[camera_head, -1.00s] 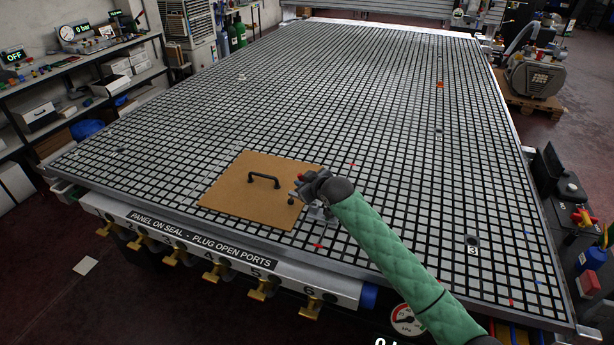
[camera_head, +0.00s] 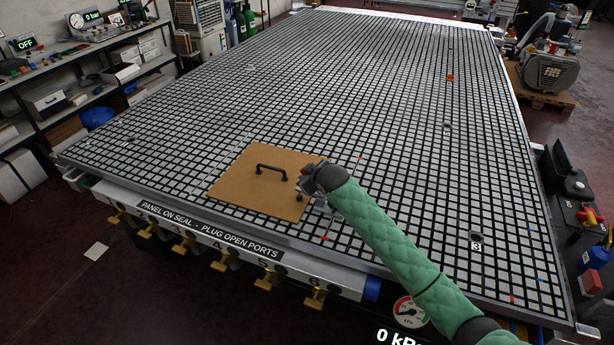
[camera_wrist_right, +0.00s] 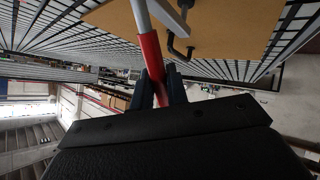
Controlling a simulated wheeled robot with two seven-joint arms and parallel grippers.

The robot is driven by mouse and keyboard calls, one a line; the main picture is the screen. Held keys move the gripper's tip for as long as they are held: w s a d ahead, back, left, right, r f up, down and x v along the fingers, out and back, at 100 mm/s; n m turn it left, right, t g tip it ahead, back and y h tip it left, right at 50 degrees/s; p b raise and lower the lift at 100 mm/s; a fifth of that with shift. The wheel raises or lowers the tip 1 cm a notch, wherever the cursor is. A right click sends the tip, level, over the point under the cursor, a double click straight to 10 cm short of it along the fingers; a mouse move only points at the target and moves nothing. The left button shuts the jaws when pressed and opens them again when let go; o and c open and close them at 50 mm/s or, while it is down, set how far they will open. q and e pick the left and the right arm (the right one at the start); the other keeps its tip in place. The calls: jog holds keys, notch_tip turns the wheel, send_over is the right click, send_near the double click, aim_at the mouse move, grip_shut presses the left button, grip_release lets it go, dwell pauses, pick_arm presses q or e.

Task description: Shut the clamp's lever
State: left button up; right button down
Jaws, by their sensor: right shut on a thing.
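The clamp (camera_head: 319,203) is a small metal fixture at the right edge of the brown panel (camera_head: 235,185); my right wrist covers much of it. Its lever is a metal bar with a red grip (camera_wrist_right: 150,58), seen close in the right wrist view. My right gripper (camera_head: 304,184) is at the clamp, beside the panel's right edge. In the right wrist view its dark fingers (camera_wrist_right: 158,88) are shut around the red grip. The lever's exact angle is hard to tell. My left gripper is out of view.
A black handle (camera_head: 272,170) stands up from the panel, left of my right gripper. The gridded table (camera_head: 400,130) is largely clear beyond it. Brass valves (camera_head: 220,257) line the front edge. A dial gauge (camera_head: 408,310) sits below the front edge.

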jog(key=c, duration=1.4)
grip_release()
jog(key=shift+s+d+r+b, duration=0.2)
jog(key=shift+s+d+b, duration=0.1)
jog(key=shift+s+b, duration=0.1)
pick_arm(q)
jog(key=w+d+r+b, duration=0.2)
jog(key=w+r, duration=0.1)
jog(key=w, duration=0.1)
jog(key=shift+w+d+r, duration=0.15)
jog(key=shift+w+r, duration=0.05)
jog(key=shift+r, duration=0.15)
pick_arm(e)
jog(key=v, duration=0.6)
jog(key=shift+s+r, duration=0.25)
jog(key=shift+d, duration=0.1)
